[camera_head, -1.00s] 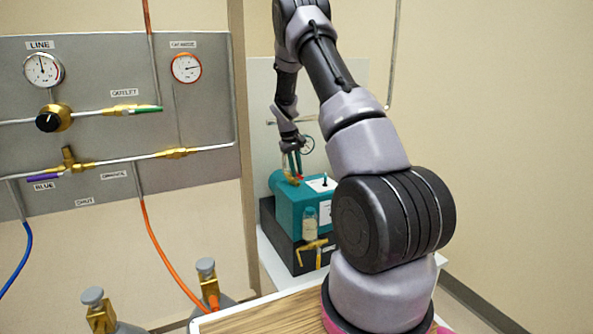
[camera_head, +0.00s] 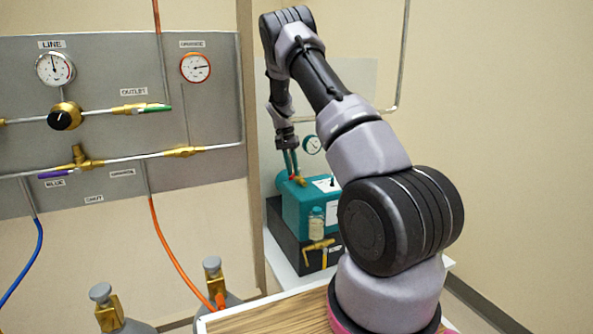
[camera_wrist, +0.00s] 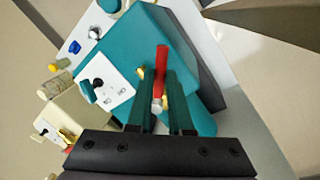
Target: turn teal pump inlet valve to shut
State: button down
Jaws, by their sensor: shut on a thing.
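The teal pump (camera_head: 298,205) stands on a dark base at the back, with its body tilted across the wrist view (camera_wrist: 140,50). Its valve has a red lever (camera_wrist: 161,60) with brass parts on both sides and a pale round end towards my gripper. My gripper (camera_wrist: 159,80) is shut on the red lever, with one dark teal finger on each side. In the head view my gripper (camera_head: 291,165) points down at the brass fitting on the pump's top. The lever is small and partly hidden there. I cannot read the valve's position.
A pressure gauge (camera_head: 312,144) stands behind the pump. A brass valve with a yellow lever (camera_head: 318,246) is at its front, near a small bottle (camera_head: 316,224). A grey panel (camera_head: 120,100) with gauges and pipes is at left. Gas cylinders (camera_head: 214,270) stand below it.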

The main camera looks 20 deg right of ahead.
jog(key=w+m, duration=0.1)
jog(key=m, duration=0.1)
jog(key=w+a+m, duration=0.1)
jog(key=m, duration=0.1)
jog(key=shift+a+m+g+y, duration=0.1)
jog(key=shift+m+g+y, duration=0.2)
jog(key=shift+w+a+m+y, duration=0.15)
jog(key=shift+w+m, duration=0.2)
jog(key=shift+m, duration=0.45)
jog(key=shift+w+d+m+y, duration=0.15)
jog(key=shift+w+m, duration=0.25)
jog(key=shift+m, duration=0.4)
jog(key=shift+w+a+m+y, duration=0.2)
jog(key=shift+w+m, duration=0.15)
jog(key=shift+m, duration=0.45)
jog(key=c, duration=0.8)
grip_release()
jog(key=shift+c, duration=0.2)
jog(key=shift+r, duration=0.15)
notch_tip(320, 180, up, 10)
jog(key=w, duration=0.2)
jog(key=shift+r, duration=0.2)
jog(key=shift+w, duration=0.1)
